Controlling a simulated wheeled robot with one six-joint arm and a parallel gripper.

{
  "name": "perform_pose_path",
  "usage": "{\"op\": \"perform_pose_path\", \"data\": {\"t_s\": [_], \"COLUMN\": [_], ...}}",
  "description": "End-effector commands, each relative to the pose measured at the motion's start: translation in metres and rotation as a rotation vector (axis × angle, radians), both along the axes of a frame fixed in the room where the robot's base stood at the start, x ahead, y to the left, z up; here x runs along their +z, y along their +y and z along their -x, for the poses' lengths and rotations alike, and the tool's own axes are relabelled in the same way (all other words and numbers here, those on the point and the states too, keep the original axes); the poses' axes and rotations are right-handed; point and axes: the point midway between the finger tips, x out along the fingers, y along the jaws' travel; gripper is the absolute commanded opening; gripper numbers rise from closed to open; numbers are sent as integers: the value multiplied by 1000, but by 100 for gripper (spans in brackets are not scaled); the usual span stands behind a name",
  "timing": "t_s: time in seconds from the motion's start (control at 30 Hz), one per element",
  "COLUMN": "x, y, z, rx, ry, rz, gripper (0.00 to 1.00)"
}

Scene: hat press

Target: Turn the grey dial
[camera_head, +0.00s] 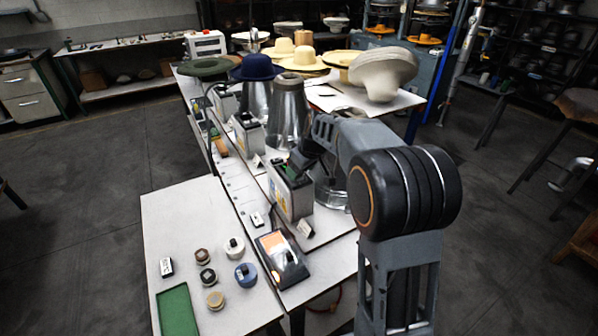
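My arm reaches forward over the right side of the long white table. My gripper (297,166) is small and dark here, at the top of a pale control box (290,195) with a yellow and blue label. I cannot tell whether its fingers are open or shut, or whether they touch the box. I cannot make out a grey dial for sure; the box's top is partly hidden by my gripper. A similar box (248,134) stands farther back, with a dark part on top.
Metal cones (289,115) stand behind the box, one with a blue hat (256,68). A tilted orange-screened panel (281,258) lies in front. The near white table (180,220) holds several round knobs, such as a blue one (245,274), and a green mat (177,311).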

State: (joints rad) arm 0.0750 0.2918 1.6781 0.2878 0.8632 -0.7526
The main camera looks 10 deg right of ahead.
Motion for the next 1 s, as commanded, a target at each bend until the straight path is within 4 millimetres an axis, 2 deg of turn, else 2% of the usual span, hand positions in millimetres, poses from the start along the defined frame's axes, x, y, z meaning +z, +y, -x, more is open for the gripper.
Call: {"op": "perform_pose_path", "data": {"t_s": [0.3,0.5,0.73,1.0], "x": [60,91,111,115], "y": [-13,-19,-23,-24], "z": [21,33,40,42], "rx": [-1,-1,0,0], "ry": [-5,-4,-1,0], "rz": [0,1,0,0], "gripper": [62,62,62,62]}}
